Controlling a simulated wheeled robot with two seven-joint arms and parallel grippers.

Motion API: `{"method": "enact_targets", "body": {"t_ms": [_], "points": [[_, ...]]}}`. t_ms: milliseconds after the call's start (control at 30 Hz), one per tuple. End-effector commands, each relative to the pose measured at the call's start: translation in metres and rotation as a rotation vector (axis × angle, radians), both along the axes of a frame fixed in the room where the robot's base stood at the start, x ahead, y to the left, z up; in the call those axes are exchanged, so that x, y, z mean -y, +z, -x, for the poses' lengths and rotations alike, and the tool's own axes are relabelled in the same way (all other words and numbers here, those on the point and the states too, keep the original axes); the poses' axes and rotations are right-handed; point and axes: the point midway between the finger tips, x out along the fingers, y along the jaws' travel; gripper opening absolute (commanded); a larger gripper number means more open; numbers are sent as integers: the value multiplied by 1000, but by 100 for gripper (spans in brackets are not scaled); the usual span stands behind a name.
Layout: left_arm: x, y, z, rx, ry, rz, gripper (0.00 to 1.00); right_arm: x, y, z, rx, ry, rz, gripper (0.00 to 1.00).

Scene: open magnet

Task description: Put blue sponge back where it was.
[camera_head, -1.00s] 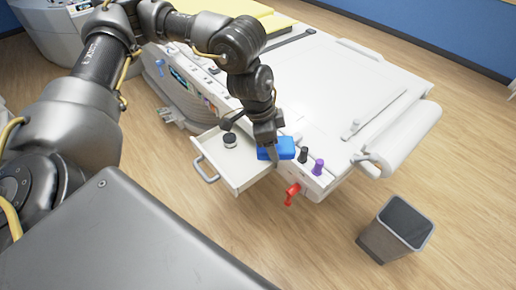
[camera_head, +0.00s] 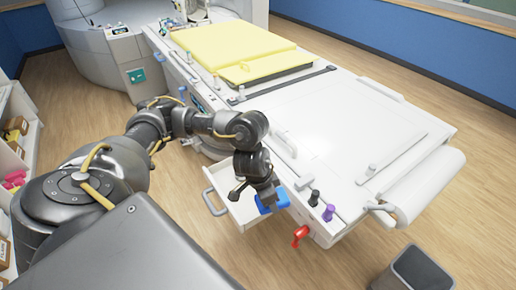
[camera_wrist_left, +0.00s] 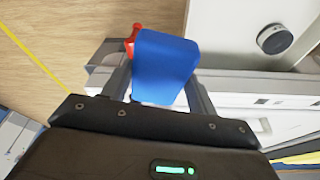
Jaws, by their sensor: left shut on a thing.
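My left gripper (camera_head: 268,203) is shut on the blue sponge (camera_head: 280,199), near the right side of the open white drawer (camera_head: 217,178). In the left wrist view the blue sponge (camera_wrist_left: 165,62) sits between the two fingers (camera_wrist_left: 160,90). The drawer's pale inside (camera_wrist_left: 225,30) shows to the right of the sponge there, with a round black-topped item (camera_wrist_left: 274,39) in it. I cannot tell the sponge's exact height over the drawer edge. My right gripper is not in view.
A black knob (camera_head: 314,197), a purple knob (camera_head: 328,212) and a red handle (camera_head: 300,235) are on the bed's near end, close to the sponge. A grey bin (camera_head: 412,270) stands on the floor at lower right. The white bed top (camera_head: 340,125) is largely clear.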

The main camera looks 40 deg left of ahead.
Motion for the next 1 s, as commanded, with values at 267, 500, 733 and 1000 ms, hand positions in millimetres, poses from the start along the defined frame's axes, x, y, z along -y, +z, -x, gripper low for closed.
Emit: {"method": "enact_targets", "body": {"t_ms": [267,500,733,1000], "points": [[-66,-40,35,-10,175,-2,40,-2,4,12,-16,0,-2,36],[-93,-51,50,-5,230,1,40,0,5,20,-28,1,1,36],[-101,-53,53,-2,242,2,40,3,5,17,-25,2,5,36],[-104,-67,24,-2,248,6,40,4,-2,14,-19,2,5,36]]}}
